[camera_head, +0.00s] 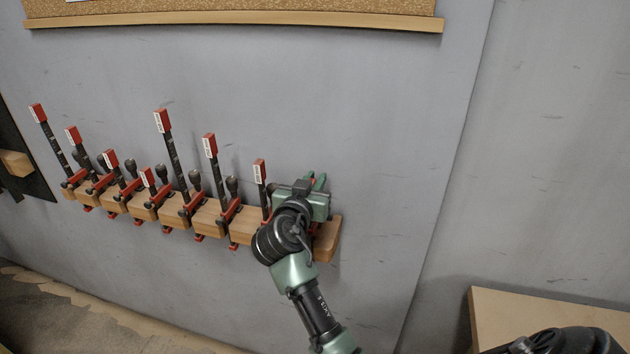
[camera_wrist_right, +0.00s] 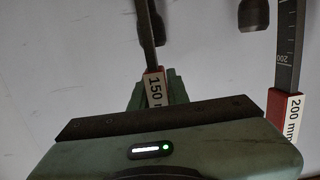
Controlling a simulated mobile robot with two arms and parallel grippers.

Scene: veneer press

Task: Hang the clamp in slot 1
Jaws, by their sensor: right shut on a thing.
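My right gripper (camera_head: 316,183) is at the right end of the wooden clamp rack (camera_head: 327,240) on the wall. In the right wrist view it is shut on a clamp (camera_wrist_right: 154,82) with a dark bar and a red end labelled 150 mm. In the head view the gripper and wrist hide most of this clamp, so I cannot tell whether it sits in a slot. A 200 mm clamp (camera_wrist_right: 288,105) hangs beside it and is apart from the gripper. My left gripper is not in view.
Several other red-ended clamps (camera_head: 211,150) hang along the rack to the left, close together. A cork board (camera_head: 230,12) with a wooden ledge is above. A light wooden surface (camera_head: 500,305) stands at the lower right. The wall right of the rack is bare.

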